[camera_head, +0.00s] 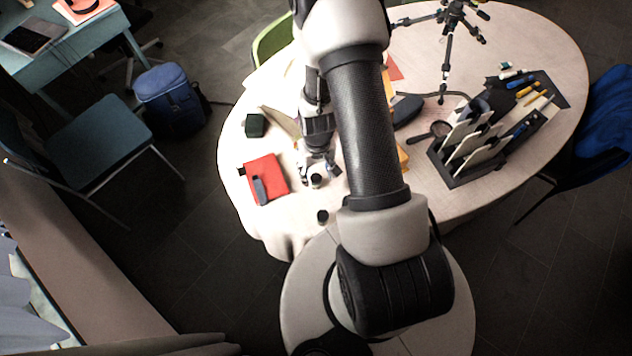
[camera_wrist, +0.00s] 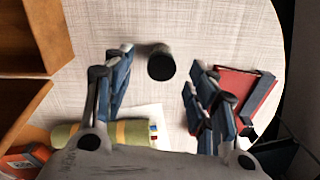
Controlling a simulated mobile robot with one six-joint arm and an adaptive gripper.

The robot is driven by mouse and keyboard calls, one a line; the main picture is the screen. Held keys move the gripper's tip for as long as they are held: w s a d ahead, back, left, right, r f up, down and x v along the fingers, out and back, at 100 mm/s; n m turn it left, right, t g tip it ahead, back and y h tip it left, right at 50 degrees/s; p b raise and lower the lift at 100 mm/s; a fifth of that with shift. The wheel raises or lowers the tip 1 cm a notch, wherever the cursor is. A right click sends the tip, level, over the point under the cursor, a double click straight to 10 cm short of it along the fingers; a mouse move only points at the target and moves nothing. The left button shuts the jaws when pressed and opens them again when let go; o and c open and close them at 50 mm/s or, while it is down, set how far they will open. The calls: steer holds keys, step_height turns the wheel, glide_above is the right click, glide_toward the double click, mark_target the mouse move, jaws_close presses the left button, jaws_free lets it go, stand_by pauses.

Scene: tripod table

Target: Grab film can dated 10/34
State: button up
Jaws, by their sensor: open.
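A small black cylindrical can (camera_wrist: 161,63) stands on the table in the wrist view, beyond and between my fingertips. A small dark can (camera_head: 322,216) also shows in the head view near the table's front edge. No date can be read on it. My gripper (camera_wrist: 157,85) is open and empty, with one finger on each side of the view. In the head view my gripper (camera_head: 317,178) is low over the table, to the right of a red notebook (camera_head: 265,174) and behind the dark can.
A green and yellow roll (camera_wrist: 110,134) lies behind the left finger. The red notebook (camera_wrist: 247,92) with a dark item is at right. Brown wooden shelving (camera_wrist: 30,40) is at left. A black organizer (camera_head: 470,165) and a tripod (camera_head: 447,50) stand farther right. A dark green box (camera_head: 255,125) stands at left.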

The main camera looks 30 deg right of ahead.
mark_target(316, 178)
step_height(316, 178, down, 5)
steer(key=shift+a+f+b, duration=0.15)
steer(key=shift+f+b, duration=0.05)
steer(key=shift+b, duration=0.9)
steer(key=shift+c, duration=0.4)
steer(key=c, duration=1)
